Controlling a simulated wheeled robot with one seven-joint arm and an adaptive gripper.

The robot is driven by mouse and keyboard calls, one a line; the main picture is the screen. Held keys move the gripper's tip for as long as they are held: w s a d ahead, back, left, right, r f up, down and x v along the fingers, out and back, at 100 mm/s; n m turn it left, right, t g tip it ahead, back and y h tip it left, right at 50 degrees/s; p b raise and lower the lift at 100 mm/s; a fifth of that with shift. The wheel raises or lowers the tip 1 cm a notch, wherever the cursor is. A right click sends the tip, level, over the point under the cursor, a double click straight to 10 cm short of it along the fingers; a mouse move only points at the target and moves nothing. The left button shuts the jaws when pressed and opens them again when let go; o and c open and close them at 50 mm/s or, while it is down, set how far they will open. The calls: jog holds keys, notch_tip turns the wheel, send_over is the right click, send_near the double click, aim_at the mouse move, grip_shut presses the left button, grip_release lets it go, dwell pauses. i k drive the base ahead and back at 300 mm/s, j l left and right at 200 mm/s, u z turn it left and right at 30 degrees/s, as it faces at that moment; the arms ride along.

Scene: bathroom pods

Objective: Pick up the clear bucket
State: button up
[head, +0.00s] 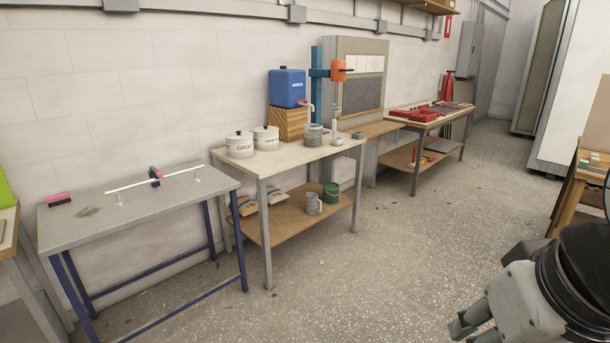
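A small clear bucket (313,137) with greyish see-through walls stands upright on the pale top of the middle workbench (264,164), near the orange-headed mixer stand. Its contents are too small to tell. My gripper (474,329) is at the bottom right, over the floor and well away from the bucket. The bottom edge of the picture cuts it off, so its opening is unclear. Nothing shows held in it.
White lidded pots (239,146), a blue tank (287,88) on a wooden block, and the mixer stand (318,75) crowd the bucket. A green bucket (331,193) and grey jug (313,204) are on the lower shelf. Open floor (390,250) lies in front.

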aim_at(313, 132)
jog(key=i, duration=2.6)
jog(key=i+u, duration=0.1)
jog(key=i, duration=0.65)
jog(key=i+l+u, duration=0.1)
jog(key=i, duration=0.6)
jog(key=i+l, duration=0.2)
jog(key=i, duration=0.5)
jog(key=i+u, duration=0.05)
